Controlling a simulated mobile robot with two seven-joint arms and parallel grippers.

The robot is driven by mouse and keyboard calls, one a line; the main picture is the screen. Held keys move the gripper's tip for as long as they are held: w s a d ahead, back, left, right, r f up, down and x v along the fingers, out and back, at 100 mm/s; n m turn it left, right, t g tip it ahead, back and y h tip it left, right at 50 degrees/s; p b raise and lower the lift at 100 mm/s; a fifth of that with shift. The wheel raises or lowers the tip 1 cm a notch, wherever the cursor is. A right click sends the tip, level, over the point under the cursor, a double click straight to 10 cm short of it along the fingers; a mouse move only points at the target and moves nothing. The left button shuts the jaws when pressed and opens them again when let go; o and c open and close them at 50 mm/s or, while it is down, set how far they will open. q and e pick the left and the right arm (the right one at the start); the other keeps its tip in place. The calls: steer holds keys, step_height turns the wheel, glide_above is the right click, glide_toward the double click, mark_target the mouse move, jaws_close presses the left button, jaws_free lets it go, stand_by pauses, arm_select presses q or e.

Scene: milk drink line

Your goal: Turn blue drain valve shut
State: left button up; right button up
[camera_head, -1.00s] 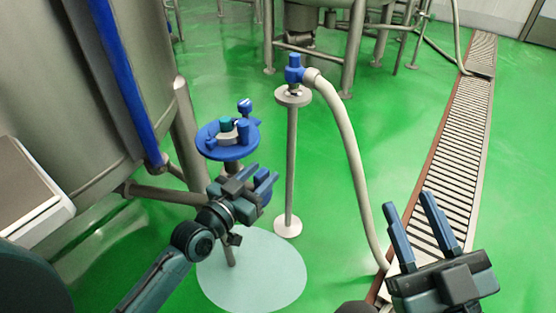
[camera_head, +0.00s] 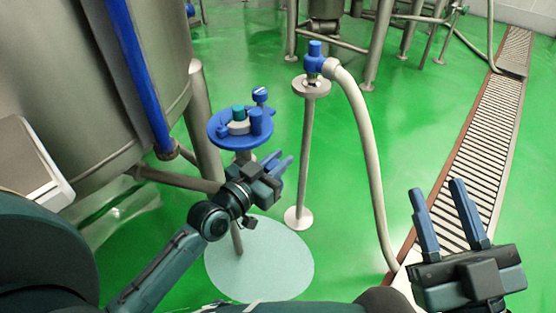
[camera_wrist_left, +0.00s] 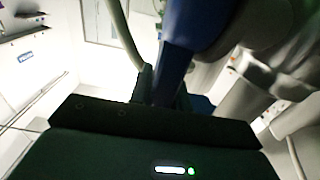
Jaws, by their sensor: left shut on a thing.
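A blue valve (camera_head: 315,62) with an upright blue top sits on a thin grey stand in the head view, a pale hose joined to its right side. My left gripper (camera_head: 279,162) is below and left of it, clearly apart, just right of a round blue tray. Its blue fingers point up and right. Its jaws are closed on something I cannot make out. The left wrist view shows a dark blue finger (camera_wrist_left: 175,70) close up, and the fingertips are not clear. My right gripper (camera_head: 438,215) is open and empty at the lower right.
The round blue tray (camera_head: 224,140) carries a teal-topped piece (camera_head: 238,113) and blue pieces. A steel tank (camera_head: 60,100) stands at left. The pale hose (camera_head: 364,130) runs down to a floor drain grate (camera_head: 480,150). Green floor is open between stand and hose.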

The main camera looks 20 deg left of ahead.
arm_select(q)
jaws_close()
steer(key=shift+r, duration=0.1)
